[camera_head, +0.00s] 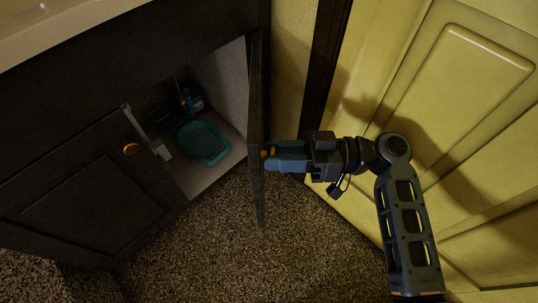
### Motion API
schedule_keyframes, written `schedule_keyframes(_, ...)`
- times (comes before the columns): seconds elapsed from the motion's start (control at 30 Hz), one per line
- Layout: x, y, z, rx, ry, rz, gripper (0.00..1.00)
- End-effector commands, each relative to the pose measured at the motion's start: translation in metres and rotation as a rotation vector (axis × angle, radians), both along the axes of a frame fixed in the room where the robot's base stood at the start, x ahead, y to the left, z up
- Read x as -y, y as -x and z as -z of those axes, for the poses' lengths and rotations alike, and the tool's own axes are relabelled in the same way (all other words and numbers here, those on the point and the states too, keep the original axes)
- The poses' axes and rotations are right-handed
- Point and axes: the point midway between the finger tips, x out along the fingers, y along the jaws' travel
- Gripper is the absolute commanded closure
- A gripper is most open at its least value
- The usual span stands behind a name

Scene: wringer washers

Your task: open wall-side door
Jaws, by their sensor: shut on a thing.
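The wall-side door (257,120) is the dark cabinet door at the right of the cabinet, beside the yellow wall. It stands swung out and is seen nearly edge-on. Its yellow knob (266,153) is on the door's right-hand face, mostly hidden by my gripper. My gripper (271,157) reaches in from the right and is shut on this knob. The cabinet's inside shows through the opening, with a teal basin (203,141) and a blue bottle (193,99) in it.
A light countertop (60,25) lies above. A yellow panelled door (470,110) stands close on the right, behind my arm. Brown speckled carpet (200,250) is clear below.

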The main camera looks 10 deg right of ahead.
Motion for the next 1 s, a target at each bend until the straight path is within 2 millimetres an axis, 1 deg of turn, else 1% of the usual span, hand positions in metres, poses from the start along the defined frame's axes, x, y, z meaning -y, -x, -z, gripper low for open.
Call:
schedule_keyframes(0.2, 0.0009, -0.0008, -0.0004, 0.000, 0.000, 0.004, 1.00)
schedule_keyframes(0.23, 0.0009, -0.0009, -0.0005, 0.000, 0.000, 0.004, 0.67)
schedule_keyframes(0.5, 0.0002, -0.0002, -0.0002, 0.000, 0.000, 0.003, 0.42)
schedule_keyframes(1.0, -0.0003, 0.0001, -0.0001, -0.001, -0.001, 0.002, 0.42)
